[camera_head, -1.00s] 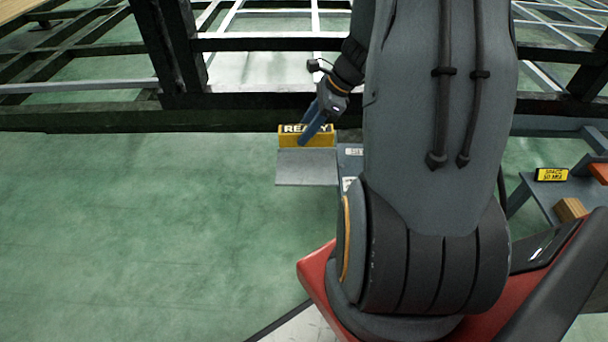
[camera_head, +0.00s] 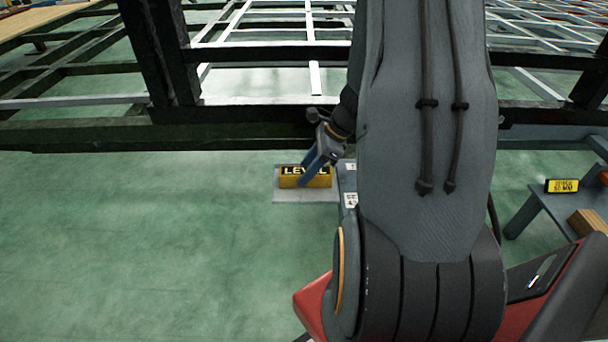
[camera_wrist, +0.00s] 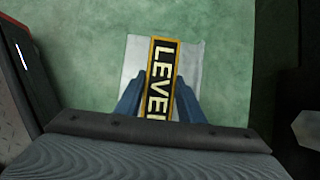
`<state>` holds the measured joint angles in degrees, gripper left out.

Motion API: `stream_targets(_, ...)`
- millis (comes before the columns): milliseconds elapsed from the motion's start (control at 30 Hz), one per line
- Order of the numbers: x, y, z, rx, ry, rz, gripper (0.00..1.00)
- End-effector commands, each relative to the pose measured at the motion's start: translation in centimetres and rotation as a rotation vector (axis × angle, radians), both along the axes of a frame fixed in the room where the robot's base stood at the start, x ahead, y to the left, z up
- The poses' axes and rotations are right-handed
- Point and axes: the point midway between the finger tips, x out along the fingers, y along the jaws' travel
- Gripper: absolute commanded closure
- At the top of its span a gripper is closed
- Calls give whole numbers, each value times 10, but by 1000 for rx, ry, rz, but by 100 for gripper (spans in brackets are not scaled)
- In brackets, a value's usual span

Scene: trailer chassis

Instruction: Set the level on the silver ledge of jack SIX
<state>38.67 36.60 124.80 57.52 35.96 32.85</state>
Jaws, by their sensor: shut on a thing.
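The level is a yellow block whose black label reads LEVEL (camera_head: 290,183). It lies across the silver ledge (camera_head: 318,196), a flat plate at the left side of a grey jack (camera_head: 346,186). The jack's white labels are too small to read. My gripper (camera_head: 306,180) has blue fingers shut on the level. In the wrist view the fingers (camera_wrist: 158,85) stand on both sides of the level (camera_wrist: 162,60), with the silver ledge (camera_wrist: 193,62) beneath it. The level looks flat and resting on the ledge.
Dark chassis beams (camera_head: 90,135) run behind the ledge. At right a grey stand (camera_head: 540,205) carries a yellow label block (camera_head: 561,186) and a wooden block (camera_head: 588,221). The green floor (camera_head: 150,240) at left is clear.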

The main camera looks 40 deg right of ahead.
Motion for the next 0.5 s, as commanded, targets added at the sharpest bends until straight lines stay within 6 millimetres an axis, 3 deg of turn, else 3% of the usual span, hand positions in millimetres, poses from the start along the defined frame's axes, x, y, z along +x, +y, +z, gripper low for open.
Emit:
stream_targets(333, 0, 0, -2, 0, -1, 0, 96)
stream_targets(367, 0, 0, -2, 0, -1, 0, 60)
stream_targets(433, 0, 0, -1, 0, -1, 0, 48)
stream_targets(500, 0, 0, -1, 0, -1, 0, 46)
